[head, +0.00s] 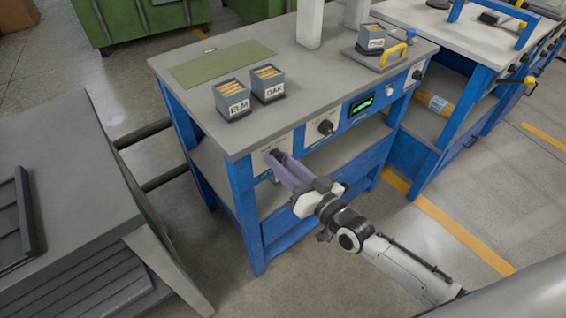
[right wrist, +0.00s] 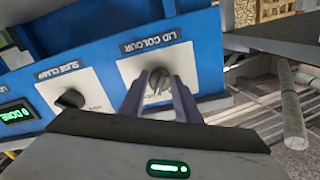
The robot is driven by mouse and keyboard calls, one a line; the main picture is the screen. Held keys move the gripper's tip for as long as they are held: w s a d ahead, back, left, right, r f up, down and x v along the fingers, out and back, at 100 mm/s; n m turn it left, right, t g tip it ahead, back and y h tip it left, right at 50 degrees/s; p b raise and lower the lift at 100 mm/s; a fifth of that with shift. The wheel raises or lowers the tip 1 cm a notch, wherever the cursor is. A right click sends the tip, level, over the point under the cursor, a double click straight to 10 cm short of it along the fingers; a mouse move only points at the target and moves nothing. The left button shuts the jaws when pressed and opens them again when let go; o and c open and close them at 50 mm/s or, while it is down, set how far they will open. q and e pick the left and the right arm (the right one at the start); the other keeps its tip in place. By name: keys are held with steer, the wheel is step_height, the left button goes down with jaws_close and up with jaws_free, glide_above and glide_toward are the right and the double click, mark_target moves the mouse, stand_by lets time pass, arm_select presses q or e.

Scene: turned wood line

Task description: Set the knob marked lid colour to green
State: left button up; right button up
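The lid colour knob (right wrist: 157,83) is a dark knob on a white plate, under a dark label reading LID COLOUR, in the right wrist view. My right gripper (right wrist: 158,77) has its two purple fingers on either side of this knob. Whether the fingers press on it or stand just clear cannot be made out. In the head view the right gripper (head: 276,157) reaches the leftmost white plate (head: 262,160) on the blue bench front, and the fingers largely hide the knob. The plate's markings and the knob's setting are not readable. My left gripper is not in view.
A slide clamp knob (right wrist: 70,99) sits beside it, then a green-lit display (head: 361,104). On the bench top (head: 215,133) stand labelled boxes of slats, ELM (head: 232,105) and OAK (head: 268,90), and a green mat (head: 222,62). A grey table (head: 75,150) stands at left.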

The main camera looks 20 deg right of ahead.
steer(key=o, duration=0.3)
steer(key=v, duration=1)
steer(key=shift+s, duration=0.2)
steer(key=s+a+f+n+g+h, duration=0.2)
steer(key=s+f+g, duration=0.6)
steer(key=s+f, duration=0.7)
steer(key=shift+s+a+f+n+h, duration=0.4)
steer(key=shift+s+a+h, duration=0.25)
steer(key=shift+h, duration=0.15)
steer(key=shift+w, duration=0.1)
